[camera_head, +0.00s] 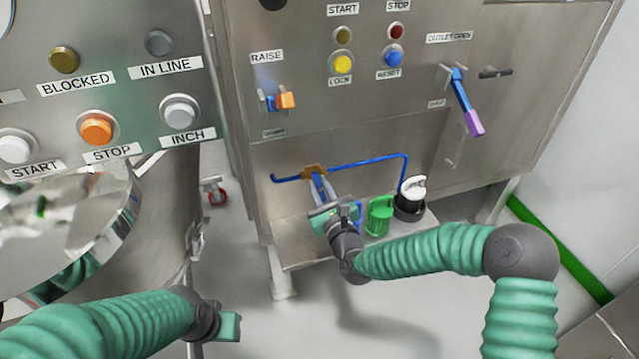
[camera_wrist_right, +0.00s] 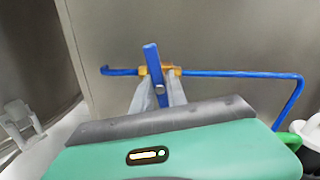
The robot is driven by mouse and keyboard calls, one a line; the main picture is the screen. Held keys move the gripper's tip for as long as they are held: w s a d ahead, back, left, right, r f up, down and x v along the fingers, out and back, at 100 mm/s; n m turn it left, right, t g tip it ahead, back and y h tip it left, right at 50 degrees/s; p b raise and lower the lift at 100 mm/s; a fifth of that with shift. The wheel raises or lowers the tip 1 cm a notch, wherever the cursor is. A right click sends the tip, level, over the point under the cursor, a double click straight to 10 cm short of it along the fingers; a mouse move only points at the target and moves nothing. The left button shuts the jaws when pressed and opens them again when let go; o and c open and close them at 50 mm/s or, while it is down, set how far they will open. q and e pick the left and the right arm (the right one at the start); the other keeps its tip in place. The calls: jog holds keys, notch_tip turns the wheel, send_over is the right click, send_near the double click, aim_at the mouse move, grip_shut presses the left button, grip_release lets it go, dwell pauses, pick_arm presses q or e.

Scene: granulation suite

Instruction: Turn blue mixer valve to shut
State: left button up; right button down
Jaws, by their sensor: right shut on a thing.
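The blue mixer valve has a brass body (camera_head: 313,171) on a thin blue pipe (camera_head: 365,162) low on the steel cabinet. Its blue handle (camera_wrist_right: 152,58) shows in the right wrist view as a flat bar running across the pipe. My right gripper (camera_wrist_right: 158,88) is shut on the handle, one grey finger on each side of it. In the head view the right gripper (camera_head: 318,183) covers most of the handle. My left gripper (camera_head: 228,322) is at the lower left, away from the valve. Its fingers do not show clearly.
A green cup (camera_head: 379,215) and a black-and-white fitting (camera_head: 411,198) stand on the steel ledge (camera_head: 300,255) right of the valve. Above are a raise switch (camera_head: 284,100), buttons and a blue-and-purple outlet lever (camera_head: 461,90). A button panel (camera_head: 110,100) and steel vessel stand at left.

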jog(key=shift+s+f+m+p, duration=0.1)
jog(key=shift+f+m+p, duration=0.05)
jog(key=shift+m, duration=0.5)
jog(key=shift+f+m+p, duration=0.1)
jog(key=shift+m+p, duration=0.05)
jog(key=shift+m, duration=0.5)
jog(key=shift+f, duration=0.1)
jog(key=c, duration=1.4)
grip_release()
jog(key=shift+o, duration=0.4)
jog(key=shift+r, duration=0.2)
